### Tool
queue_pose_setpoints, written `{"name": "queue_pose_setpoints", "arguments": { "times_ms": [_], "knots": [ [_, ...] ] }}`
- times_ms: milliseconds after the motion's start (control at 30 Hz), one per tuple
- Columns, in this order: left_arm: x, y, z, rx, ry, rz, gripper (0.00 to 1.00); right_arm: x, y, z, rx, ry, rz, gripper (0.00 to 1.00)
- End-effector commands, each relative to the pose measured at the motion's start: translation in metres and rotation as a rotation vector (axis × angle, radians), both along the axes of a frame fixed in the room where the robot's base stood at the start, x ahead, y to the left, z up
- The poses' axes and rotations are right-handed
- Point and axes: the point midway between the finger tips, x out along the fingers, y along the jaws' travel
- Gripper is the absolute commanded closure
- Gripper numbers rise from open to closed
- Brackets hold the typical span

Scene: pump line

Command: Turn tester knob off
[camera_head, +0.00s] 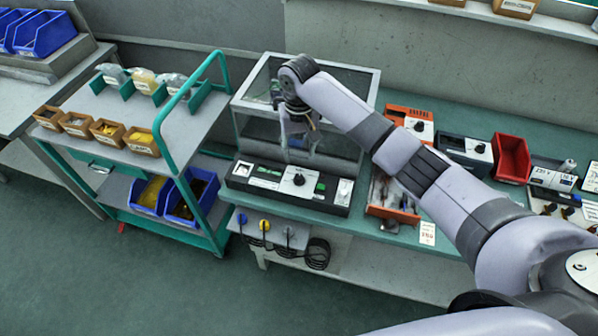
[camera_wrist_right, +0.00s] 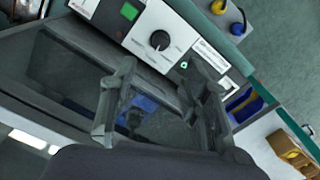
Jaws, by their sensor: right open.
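The tester (camera_head: 270,178) is a dark box with a light top panel at the front edge of the green bench. Its black knob (camera_head: 299,180) sits mid-panel, and a green button lies to its right. In the wrist view the knob (camera_wrist_right: 159,40) shows its pointer mark, with a green button (camera_wrist_right: 129,11) to its left. My right gripper (camera_head: 298,158) hangs over the tester, fingers down, just behind the knob in the picture. In the wrist view my right gripper (camera_wrist_right: 164,70) is open and empty; the knob appears beyond and between its fingertips, apart from them. My left gripper is out of sight.
An orange tool tray (camera_head: 393,212) lies to the right, below my arm. A green-framed trolley (camera_head: 165,150) with small bins stands left. Cables hang below the bench front.

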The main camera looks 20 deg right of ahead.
Motion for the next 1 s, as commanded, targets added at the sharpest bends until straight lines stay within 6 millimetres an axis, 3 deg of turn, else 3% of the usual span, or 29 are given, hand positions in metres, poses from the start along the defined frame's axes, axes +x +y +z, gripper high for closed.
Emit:
{"name": "queue_pose_setpoints", "arguments": {
  "times_ms": [300,500,700,1000],
  "knots": [
    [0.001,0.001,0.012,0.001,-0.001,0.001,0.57,-0.001,0.001,-0.068,0.0,0.003,0.001,0.57],
    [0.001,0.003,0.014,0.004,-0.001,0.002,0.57,0.0,0.001,-0.098,0.001,0.001,0.002,0.57],
    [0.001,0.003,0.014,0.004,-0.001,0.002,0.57,0.0,0.001,-0.11,0.001,-0.001,0.002,0.57],
    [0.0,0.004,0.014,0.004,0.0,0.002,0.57,0.0,0.001,-0.11,0.001,-0.001,0.002,0.61]
  ]
}}
